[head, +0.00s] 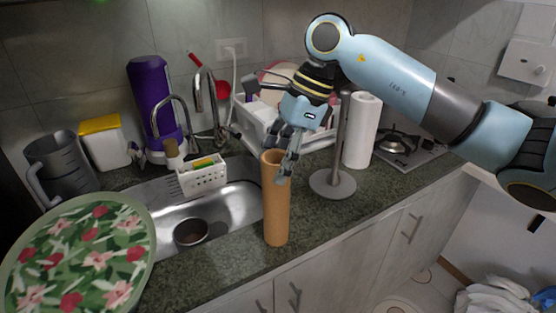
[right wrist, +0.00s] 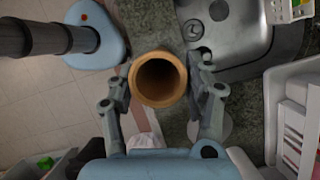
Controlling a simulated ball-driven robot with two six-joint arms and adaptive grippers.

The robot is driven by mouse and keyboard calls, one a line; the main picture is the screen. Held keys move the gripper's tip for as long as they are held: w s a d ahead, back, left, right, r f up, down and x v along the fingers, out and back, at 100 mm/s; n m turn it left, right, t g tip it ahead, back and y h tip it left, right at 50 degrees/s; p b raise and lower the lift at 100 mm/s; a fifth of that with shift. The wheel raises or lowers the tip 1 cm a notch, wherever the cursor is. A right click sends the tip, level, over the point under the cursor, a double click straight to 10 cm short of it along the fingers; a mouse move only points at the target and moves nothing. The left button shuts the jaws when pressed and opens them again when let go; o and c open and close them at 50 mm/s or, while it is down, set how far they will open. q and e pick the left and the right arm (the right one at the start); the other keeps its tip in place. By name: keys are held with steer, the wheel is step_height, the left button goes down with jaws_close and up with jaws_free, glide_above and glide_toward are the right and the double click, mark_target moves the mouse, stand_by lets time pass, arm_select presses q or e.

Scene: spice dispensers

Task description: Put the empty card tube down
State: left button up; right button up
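The card tube (head: 276,205) is a tan, hollow cylinder standing upright near the front edge of the counter (head: 330,217), in front of the sink. My right gripper (head: 283,165) is at its upper end, coming from above. In the right wrist view the tube's open round mouth (right wrist: 159,80) shows, empty inside, with one finger against each side. The gripper looks shut on the tube. The tube hides its own lower end in the wrist view, and I cannot tell whether it touches the counter. My left gripper is not in view.
A metal stand (head: 332,184) and a paper roll (head: 361,130) are close right of the tube. A floral round tray (head: 80,255) fills the lower left.

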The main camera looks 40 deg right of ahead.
steer(key=shift+o, duration=1.5)
steer(key=shift+r, duration=0.1)
steer(key=shift+r+p, duration=0.25)
steer(key=shift+p, duration=0.1)
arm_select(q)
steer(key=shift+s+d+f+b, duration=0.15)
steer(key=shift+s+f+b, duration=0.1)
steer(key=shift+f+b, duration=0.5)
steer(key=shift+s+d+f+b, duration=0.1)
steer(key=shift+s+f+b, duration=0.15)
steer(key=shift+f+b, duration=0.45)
arm_select(e)
steer(key=v, duration=1.1)
steer(key=shift+s+d+r, duration=0.15)
steer(key=shift+d+r, duration=0.05)
steer(key=shift+r, duration=0.15)
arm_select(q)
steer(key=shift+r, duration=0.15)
arm_select(e)
steer(key=shift+f, duration=0.1)
